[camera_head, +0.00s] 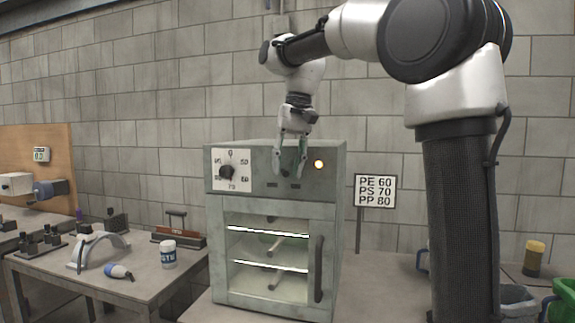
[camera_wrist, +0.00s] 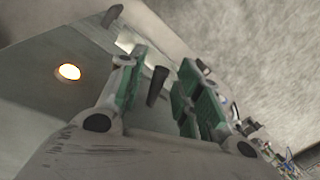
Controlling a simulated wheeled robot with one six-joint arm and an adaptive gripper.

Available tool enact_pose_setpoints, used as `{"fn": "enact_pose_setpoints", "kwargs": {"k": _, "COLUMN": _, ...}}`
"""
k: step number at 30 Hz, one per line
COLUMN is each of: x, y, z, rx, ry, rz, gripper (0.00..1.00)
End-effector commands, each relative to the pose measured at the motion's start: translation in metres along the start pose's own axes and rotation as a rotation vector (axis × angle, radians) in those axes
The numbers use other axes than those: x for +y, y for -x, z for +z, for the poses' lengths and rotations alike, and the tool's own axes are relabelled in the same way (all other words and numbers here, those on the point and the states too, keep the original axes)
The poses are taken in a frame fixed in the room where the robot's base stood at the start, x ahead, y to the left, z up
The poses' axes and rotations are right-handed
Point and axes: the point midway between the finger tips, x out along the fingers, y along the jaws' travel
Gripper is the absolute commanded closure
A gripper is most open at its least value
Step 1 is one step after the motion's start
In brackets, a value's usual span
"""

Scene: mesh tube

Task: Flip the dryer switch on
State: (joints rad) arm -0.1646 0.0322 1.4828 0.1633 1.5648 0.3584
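The dryer (camera_head: 263,205) is a grey metal cabinet with a control panel on top and a glass door below. My gripper (camera_head: 292,172) points down in front of the panel, between the dial and the lit round lamp (camera_head: 319,164). In the wrist view my gripper (camera_wrist: 163,92) is open, with green pads on its fingers. A short dark tapered lever (camera_wrist: 157,86), which looks like the switch, stands between the fingers with a gap on either side. In the head view my gripper hides it. The lamp also glows in the wrist view (camera_wrist: 68,72).
A dial (camera_head: 228,172) sits left on the panel. The door has a dark upright handle (camera_head: 319,268). A sign (camera_head: 375,191) stands to the right. A side table (camera_head: 140,283) at left holds a white jar (camera_head: 168,254) and tools.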

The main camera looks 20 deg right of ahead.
Motion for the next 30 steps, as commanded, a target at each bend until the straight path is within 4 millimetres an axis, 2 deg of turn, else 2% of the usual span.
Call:
{"fn": "enact_pose_setpoints", "kwargs": {"k": 5, "x": 0.000, "y": 0.009, "z": 0.000, "rx": 0.000, "ry": 0.000, "rz": 0.000, "gripper": 0.66}}
{"fn": "enact_pose_setpoints", "kwargs": {"k": 8, "x": 0.000, "y": 0.026, "z": -0.001, "rx": 0.003, "ry": -0.001, "rz": -0.001, "gripper": 0.66}}
{"fn": "enact_pose_setpoints", "kwargs": {"k": 15, "x": 0.000, "y": 0.080, "z": -0.002, "rx": 0.003, "ry": 0.000, "rz": -0.002, "gripper": 0.66}}
{"fn": "enact_pose_setpoints", "kwargs": {"k": 21, "x": 0.000, "y": 0.111, "z": -0.001, "rx": 0.002, "ry": 0.000, "rz": -0.001, "gripper": 0.66}}
{"fn": "enact_pose_setpoints", "kwargs": {"k": 30, "x": 0.000, "y": 0.120, "z": 0.000, "rx": 0.000, "ry": 0.000, "rz": 0.000, "gripper": 0.66}}
